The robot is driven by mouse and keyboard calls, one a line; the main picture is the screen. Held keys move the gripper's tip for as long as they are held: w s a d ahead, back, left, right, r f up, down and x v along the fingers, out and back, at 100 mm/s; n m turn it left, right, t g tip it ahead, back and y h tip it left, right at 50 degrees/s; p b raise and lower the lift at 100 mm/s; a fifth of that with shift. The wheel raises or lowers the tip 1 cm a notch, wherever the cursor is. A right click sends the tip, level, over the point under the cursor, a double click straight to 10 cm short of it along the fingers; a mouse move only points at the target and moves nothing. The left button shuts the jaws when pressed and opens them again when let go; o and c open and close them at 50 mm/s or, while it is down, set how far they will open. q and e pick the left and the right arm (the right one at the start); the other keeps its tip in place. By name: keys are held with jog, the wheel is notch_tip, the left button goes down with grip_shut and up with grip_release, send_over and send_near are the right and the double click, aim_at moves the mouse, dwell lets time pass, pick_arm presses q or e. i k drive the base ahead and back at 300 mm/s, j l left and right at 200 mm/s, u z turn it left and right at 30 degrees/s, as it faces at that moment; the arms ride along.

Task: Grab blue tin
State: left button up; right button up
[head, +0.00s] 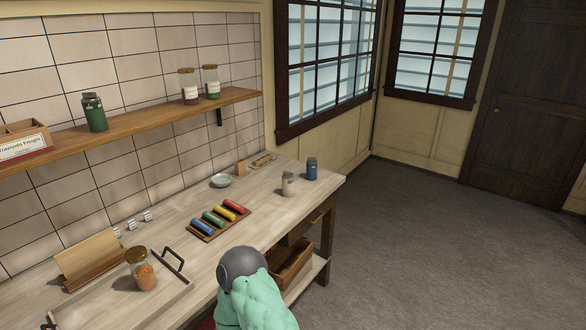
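The blue tin (311,169) is a small dark blue canister with a dark lid. It stands upright near the far right end of the wooden counter (262,220). A pale jar (289,184) stands just to its left and slightly nearer. Neither of my grippers is in view, so their distance to the tin cannot be told.
A wooden tray (213,237) with colored rollers lies mid-counter, near a small bowl (221,180). A jar of orange contents (141,270) stands at the near left. The wall shelf (145,121) holds several jars. Open floor (430,240) lies to the right.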

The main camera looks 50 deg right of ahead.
aim_at(310, 170)
jog(key=z, duration=1.85)
jog(key=i+l+u, duration=0.1)
jog(key=u, duration=0.85)
jog(key=i+l+u, duration=0.25)
jog(key=l+u, duration=0.2)
jog(key=l, duration=0.25)
jog(key=i+l+u, duration=0.1)
jog(key=l+u, duration=0.3)
jog(key=l, duration=0.3)
jog(key=l+u, duration=0.45)
jog(key=l, duration=0.3)
